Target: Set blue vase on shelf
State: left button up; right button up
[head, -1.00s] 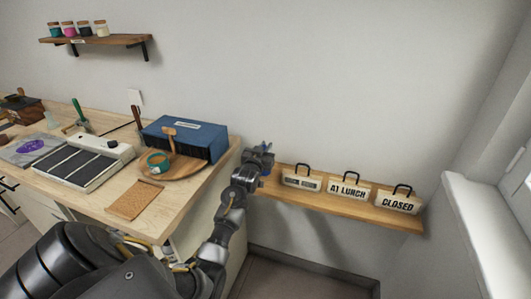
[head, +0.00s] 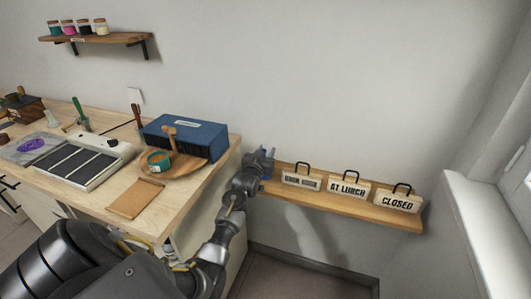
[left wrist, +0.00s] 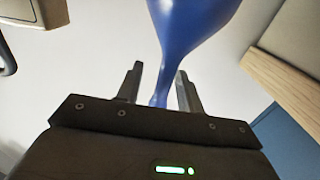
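The blue vase (left wrist: 190,25) shows in the left wrist view as a wide glossy body narrowing to a thin stem. In the head view only small blue bits of the vase (head: 267,167) show at the left end of the wooden shelf (head: 335,203); my gripper hides the rest. My left gripper (left wrist: 160,85) has its fingers on either side of the thin stem, with a gap visible on both sides. In the head view the left gripper (head: 268,157) is at the shelf's left end. I cannot tell whether the vase's base touches the shelf. My right gripper is not in view.
Several small signs, including an AT LUNCH sign (head: 347,189) and a CLOSED sign (head: 397,202), stand along the shelf. A workbench (head: 90,195) with a blue box (head: 187,136) is at the left. A window sill (head: 480,225) is at the right.

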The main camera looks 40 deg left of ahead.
pick_arm(q)
jog(key=shift+r, duration=0.15)
jog(key=shift+s, duration=0.15)
jog(key=v, duration=1.1)
jog(key=shift+s+d+b, duration=0.2)
jog(key=shift+s+b, duration=0.1)
jog(key=shift+b, duration=0.15)
